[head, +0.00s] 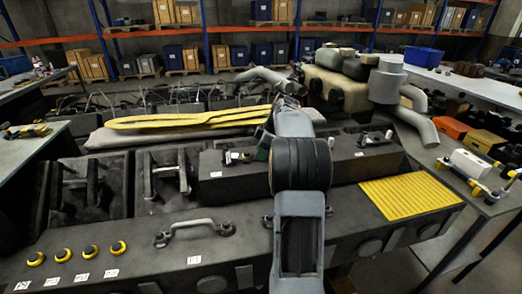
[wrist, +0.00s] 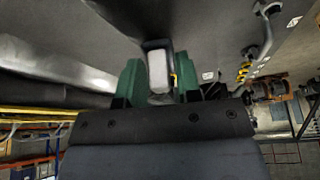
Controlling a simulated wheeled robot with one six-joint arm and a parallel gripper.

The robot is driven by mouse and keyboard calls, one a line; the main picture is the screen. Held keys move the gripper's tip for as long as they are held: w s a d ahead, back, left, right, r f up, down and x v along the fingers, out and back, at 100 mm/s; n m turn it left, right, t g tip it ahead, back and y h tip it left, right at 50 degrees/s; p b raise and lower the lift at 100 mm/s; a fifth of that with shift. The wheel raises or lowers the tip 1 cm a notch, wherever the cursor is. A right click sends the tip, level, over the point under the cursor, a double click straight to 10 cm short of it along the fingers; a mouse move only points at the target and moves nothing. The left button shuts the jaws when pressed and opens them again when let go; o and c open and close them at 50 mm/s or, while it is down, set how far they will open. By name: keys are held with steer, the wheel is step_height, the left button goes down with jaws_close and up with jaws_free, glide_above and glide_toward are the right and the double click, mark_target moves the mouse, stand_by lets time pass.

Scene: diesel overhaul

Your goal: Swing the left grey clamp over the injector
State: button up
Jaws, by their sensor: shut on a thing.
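My gripper (wrist: 160,82) shows in the wrist view as two green fingers. They are closed on a small pale grey block with a dark edge, which appears to be the left grey clamp (wrist: 158,68). In the head view my arm covers most of the gripper; a bit of green shows beside the left fitting (head: 237,157) on the dark raised block. That fitting has pale and red parts. I cannot make out the injector separately or tell whether the clamp lies over it. A similar fitting (head: 372,138) sits further right on the same block.
The dark engine deck (head: 130,245) carries a bar handle (head: 195,230), several yellow rings (head: 63,255) and a yellow ribbed plate (head: 410,196). Yellow straps (head: 185,118) lie behind. Grey pipes (head: 418,125) rise at the right, near a side table (head: 490,208).

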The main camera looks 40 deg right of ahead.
steer(key=shift+w+d+r+n+g+y+p, duration=0.15)
steer(key=shift+w+d+n+g+p, duration=0.15)
steer(key=shift+n+p, duration=0.35)
steer(key=shift+w+d+f+n+g+y+p, duration=0.1)
steer(key=shift+w+d+n+g+y+p, duration=0.2)
steer(key=shift+n, duration=0.55)
steer(key=shift+a, duration=0.2)
steer(key=o, duration=0.7)
steer(key=p+v, duration=0.2)
steer(key=v, duration=1.1)
steer(key=shift+r, duration=0.45)
